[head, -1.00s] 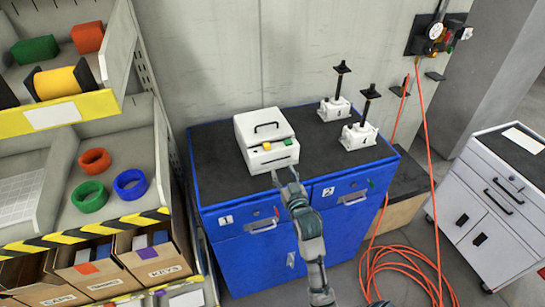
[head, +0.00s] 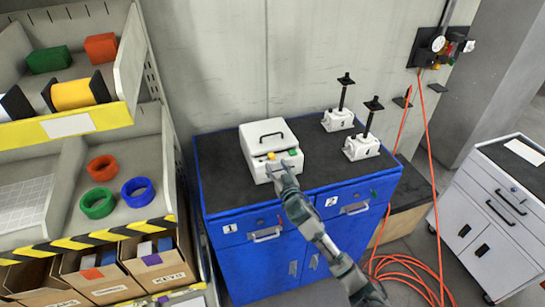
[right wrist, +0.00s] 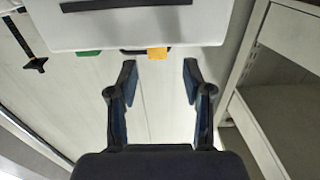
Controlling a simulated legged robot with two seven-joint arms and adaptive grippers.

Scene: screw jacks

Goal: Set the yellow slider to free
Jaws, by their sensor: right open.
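The white box (head: 259,138) with a black handle stands on the blue cabinet. The yellow slider (head: 271,156) is on its front upper edge, left of a green one (head: 292,152). My right gripper (head: 276,172) is at the box's front, just below the yellow slider, and covers part of the front face. In the right wrist view the open, empty fingers (right wrist: 160,76) point at the yellow slider (right wrist: 157,53), which lies a little beyond the tips, roughly between them. Any marking for the slider's positions is too small to read. My left gripper is not in view.
Two white screw jacks (head: 338,119) (head: 361,147) with black spindles stand to the right on the dark cabinet top (head: 215,165). A shelf with coloured rings and spools (head: 101,168) stands at the left. An orange hose (head: 432,170) hangs at the right.

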